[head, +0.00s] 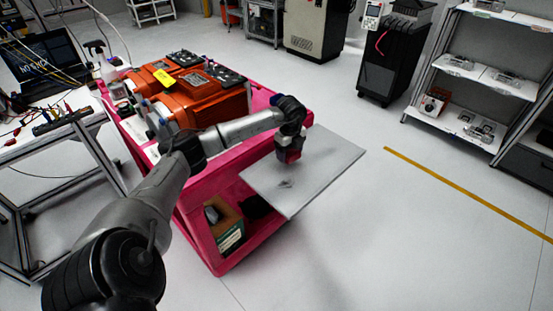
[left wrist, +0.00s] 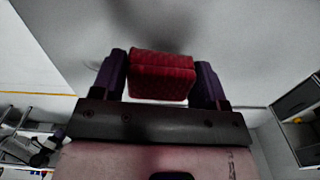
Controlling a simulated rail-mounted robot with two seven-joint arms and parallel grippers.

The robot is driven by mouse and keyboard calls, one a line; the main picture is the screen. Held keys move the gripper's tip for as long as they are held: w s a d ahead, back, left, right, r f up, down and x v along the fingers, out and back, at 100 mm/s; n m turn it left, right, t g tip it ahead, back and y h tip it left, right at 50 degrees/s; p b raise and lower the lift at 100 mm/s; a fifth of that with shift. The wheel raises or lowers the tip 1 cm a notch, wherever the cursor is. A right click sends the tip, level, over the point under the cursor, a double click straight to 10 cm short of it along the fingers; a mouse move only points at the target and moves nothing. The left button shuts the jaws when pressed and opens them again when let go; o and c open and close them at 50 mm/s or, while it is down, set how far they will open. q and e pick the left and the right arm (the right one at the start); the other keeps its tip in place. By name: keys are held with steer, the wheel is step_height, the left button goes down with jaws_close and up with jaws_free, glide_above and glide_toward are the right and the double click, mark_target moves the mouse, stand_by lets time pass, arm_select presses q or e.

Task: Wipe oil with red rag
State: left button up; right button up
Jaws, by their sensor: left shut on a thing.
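The red rag (left wrist: 162,76), a folded textured block, is held between the two fingers of my left gripper (left wrist: 162,85) in the left wrist view. In the head view, my left gripper (head: 289,150) points down over a light grey panel (head: 335,160), with the red rag (head: 290,156) at its tip. Dark oil smudges (head: 286,184) lie on the panel, just below and in front of the rag. I cannot tell whether the rag touches the panel. My right gripper is not in view.
The panel sticks out from a pink cart (head: 205,235) carrying orange servo equipment (head: 195,90). A box (head: 228,225) sits on the cart's lower shelf. A workbench (head: 60,150) stands at left, and shelving (head: 480,75) at right. The floor right of the panel is clear.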

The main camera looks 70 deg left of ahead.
arm_select(q)
steer(key=shift+r+p, duration=1.7)
steer(key=shift+r, duration=0.4)
steer(key=shift+d, duration=0.1)
